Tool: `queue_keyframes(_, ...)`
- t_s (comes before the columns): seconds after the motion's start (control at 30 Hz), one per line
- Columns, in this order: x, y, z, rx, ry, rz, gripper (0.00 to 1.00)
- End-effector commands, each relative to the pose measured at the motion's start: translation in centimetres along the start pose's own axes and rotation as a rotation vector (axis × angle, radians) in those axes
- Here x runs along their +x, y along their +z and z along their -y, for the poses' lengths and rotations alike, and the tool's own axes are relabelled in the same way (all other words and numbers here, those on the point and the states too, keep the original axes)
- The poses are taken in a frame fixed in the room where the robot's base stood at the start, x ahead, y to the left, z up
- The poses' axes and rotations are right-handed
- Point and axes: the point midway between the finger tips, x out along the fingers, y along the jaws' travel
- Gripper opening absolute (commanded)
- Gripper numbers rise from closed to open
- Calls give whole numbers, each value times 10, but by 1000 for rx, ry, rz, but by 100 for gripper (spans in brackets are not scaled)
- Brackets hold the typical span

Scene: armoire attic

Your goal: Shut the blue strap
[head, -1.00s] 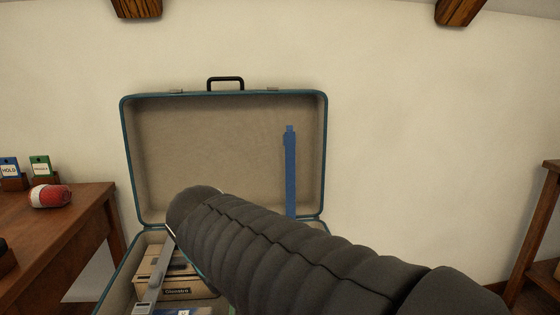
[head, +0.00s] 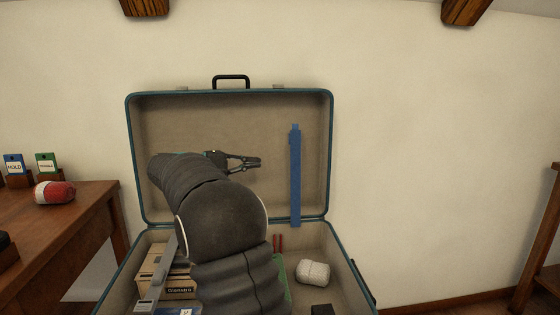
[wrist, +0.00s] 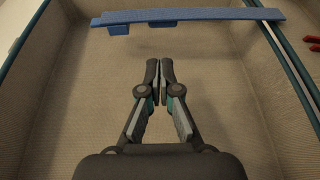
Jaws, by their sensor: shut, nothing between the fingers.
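The blue strap (head: 295,175) stands upright against the inside of the open suitcase lid, on its right side. It also shows in the wrist view (wrist: 190,15), lying across the top of the picture with small blue blocks along one edge. My gripper (head: 258,162) is in front of the lid lining, left of the strap and apart from it, fingers pointing right. In the wrist view the fingers (wrist: 160,65) are together with nothing between them. My arm hides part of the suitcase bottom.
The teal suitcase (head: 127,150) lies open. Its base holds a tan box (head: 155,262), a grey strap (head: 155,285), a white rounded bundle (head: 313,273) and red-handled items (head: 278,243). A wooden table (head: 85,215) with a red-and-white roll (head: 54,193) stands left. Wall space right is clear.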

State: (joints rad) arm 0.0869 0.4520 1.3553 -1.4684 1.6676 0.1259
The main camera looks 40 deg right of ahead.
Motion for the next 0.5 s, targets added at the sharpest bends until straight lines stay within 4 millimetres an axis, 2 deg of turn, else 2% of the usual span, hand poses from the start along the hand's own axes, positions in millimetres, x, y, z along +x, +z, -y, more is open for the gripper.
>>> queue_keyframes(0.13,4,-6,-2,6,35,16,0)
queue_keyframes(0.27,16,-6,-3,7,37,18,0)
queue_keyframes(0.5,56,-5,-4,6,35,17,0)
